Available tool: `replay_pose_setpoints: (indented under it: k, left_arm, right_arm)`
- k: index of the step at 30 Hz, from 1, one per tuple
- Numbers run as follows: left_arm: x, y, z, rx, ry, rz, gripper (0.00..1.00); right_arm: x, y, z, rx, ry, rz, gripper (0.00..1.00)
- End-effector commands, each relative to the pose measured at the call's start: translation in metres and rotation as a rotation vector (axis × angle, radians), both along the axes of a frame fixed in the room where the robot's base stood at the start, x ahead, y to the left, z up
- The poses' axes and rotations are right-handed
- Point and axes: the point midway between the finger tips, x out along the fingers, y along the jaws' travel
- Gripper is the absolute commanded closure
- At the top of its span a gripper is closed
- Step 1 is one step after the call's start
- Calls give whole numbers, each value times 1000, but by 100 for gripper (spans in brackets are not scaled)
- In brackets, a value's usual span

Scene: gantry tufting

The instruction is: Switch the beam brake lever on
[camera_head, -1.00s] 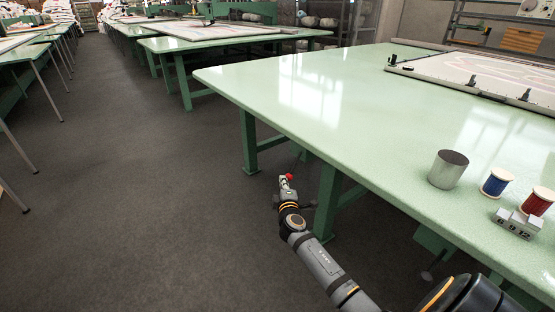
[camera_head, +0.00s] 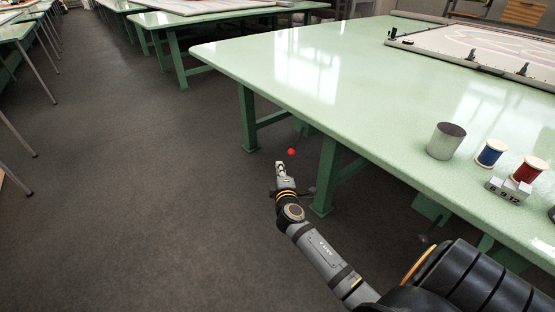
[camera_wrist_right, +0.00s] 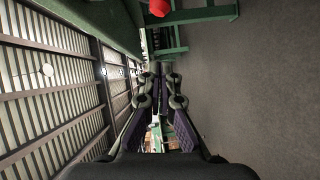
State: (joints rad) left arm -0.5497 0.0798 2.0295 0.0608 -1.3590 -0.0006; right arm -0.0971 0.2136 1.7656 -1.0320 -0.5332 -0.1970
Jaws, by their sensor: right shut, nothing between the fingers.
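A red knob (camera_head: 291,152), which looks like the end of the beam brake lever, shows beside the near long side of the green table, below its top. The rest of the lever and its on or off position cannot be made out. My right gripper (camera_head: 281,166) is shut and empty, just short of the knob, with a small gap between them in the picture. In the right wrist view the red knob (camera_wrist_right: 160,8) is cut off by the top edge, beyond the shut fingertips (camera_wrist_right: 161,70). My left gripper is in neither view.
The pale green table (camera_head: 260,70) fills the right side, its legs near my right gripper. A grey metal cup (camera_head: 446,141), a blue spool (camera_head: 490,153), a red spool (camera_head: 528,170) and a number block (camera_head: 508,190) stand near its edge. The floor (camera_head: 130,200) at left is clear.

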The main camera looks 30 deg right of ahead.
Motion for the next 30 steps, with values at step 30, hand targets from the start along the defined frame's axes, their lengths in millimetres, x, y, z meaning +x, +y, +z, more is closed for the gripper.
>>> replay_pose_setpoints:
  k: [30]
  left_arm:
    - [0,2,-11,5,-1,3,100]
  right_arm:
    - [-54,11,-32,161,59,-72,100]
